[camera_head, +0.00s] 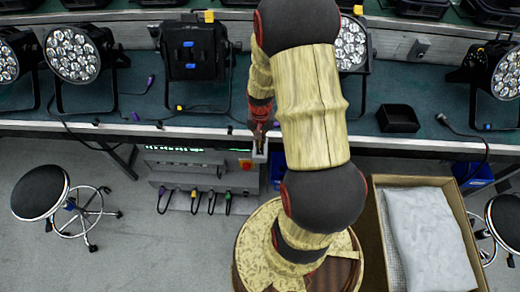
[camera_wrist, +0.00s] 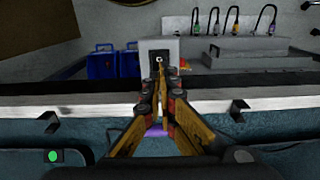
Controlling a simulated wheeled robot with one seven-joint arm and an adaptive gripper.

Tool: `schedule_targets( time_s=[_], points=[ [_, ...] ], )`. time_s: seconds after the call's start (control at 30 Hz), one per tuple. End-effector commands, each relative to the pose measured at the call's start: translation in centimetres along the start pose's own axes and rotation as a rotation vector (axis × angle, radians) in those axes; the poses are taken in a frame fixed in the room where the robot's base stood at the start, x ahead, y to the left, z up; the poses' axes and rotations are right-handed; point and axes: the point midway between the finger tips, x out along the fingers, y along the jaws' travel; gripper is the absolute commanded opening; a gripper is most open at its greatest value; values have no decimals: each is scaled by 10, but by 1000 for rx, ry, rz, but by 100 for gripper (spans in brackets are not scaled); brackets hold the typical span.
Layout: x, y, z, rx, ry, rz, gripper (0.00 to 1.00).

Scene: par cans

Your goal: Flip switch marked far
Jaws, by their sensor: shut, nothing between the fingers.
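My gripper (camera_head: 260,137) points down at the table's front edge in the camera_head view. It also shows in the camera_wrist view (camera_wrist: 159,82), its orange and black fingers meeting at the tips with nothing held. Just beyond the tips in that view is a small grey box (camera_wrist: 173,48). A dark square switch plate (camera_wrist: 158,59) with a small white mark sits on it, partly hidden by the fingertips. I cannot tell whether the tips touch it. No "far" label is readable. In the camera_head view a pale box (camera_head: 260,156) lies just below the gripper.
A grey unit (camera_head: 205,172) with hanging cables and a red button stands below the table edge (camera_head: 110,129). A carton (camera_head: 395,230) and stool (camera_head: 40,192) stand on the floor.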

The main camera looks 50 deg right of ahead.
Motion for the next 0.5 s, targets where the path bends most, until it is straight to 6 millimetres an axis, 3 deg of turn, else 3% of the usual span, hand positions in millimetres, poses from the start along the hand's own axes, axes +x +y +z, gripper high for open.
schedule_targets(
  time_s=[0.5],
  points=[
    [8,0,0,0,0,0,0]
  ],
)
